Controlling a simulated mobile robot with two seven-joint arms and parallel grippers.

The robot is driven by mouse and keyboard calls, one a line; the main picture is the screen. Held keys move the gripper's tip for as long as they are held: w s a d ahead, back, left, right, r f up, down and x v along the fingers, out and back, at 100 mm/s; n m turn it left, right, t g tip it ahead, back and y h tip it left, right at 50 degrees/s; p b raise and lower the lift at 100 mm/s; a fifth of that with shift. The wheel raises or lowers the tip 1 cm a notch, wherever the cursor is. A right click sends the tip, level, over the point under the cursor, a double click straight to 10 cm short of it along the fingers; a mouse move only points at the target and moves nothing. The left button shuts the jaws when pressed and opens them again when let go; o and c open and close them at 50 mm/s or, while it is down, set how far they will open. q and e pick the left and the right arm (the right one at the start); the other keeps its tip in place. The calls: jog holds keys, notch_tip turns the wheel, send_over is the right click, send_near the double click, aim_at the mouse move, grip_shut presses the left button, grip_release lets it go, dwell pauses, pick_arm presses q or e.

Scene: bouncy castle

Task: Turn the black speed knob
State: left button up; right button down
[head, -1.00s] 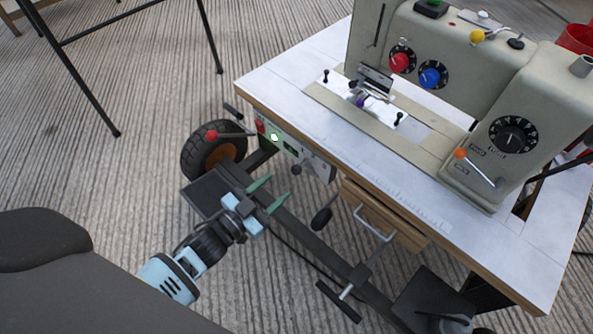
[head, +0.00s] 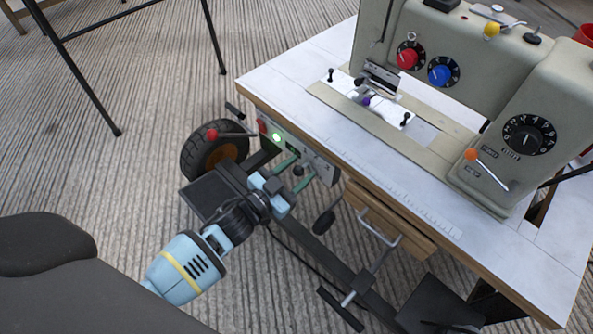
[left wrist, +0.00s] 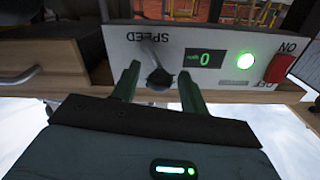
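The black speed knob (left wrist: 159,77) sits on a pale control panel (left wrist: 120,42) under the word SPEED, which appears upside down in the left wrist view. In the head view the panel (head: 318,166) is on the front edge of the sewing table. My left gripper (head: 297,169) is open right at the panel. In the left wrist view its two green fingers (left wrist: 160,84) stand apart, one on each side of the knob; I cannot tell whether they touch it. The small display (left wrist: 205,58) next to the knob shows a green 0. My right gripper is not in view.
A lit green button (left wrist: 245,61) and a red switch (left wrist: 281,68) are on the same panel. A red-tipped lever (head: 212,135) sticks out to its left. A wooden drawer (head: 385,220) with a metal handle is to the right. The sewing machine (head: 470,85) stands on the table.

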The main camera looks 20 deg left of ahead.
pick_arm(q)
jog(key=c, duration=0.7)
jog(key=shift+c, duration=0.8)
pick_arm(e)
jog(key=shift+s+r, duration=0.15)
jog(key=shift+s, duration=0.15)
pick_arm(q)
jog(key=shift+r, duration=0.1)
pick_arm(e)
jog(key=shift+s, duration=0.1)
pick_arm(q)
jog(key=m, duration=0.1)
jog(key=m+p, duration=0.1)
jog(key=shift+s+d+r+m, duration=0.1)
jog(key=shift+d+r+m, duration=0.05)
jog(key=shift+d+m, duration=0.2)
jog(key=shift+s+d+m+p, duration=0.15)
jog(key=shift+m+p, duration=0.1)
jog(key=shift+m, duration=0.55)
jog(key=shift+d+m+p, duration=0.15)
jog(key=shift+m+p, duration=0.05)
jog(key=shift+m, duration=0.55)
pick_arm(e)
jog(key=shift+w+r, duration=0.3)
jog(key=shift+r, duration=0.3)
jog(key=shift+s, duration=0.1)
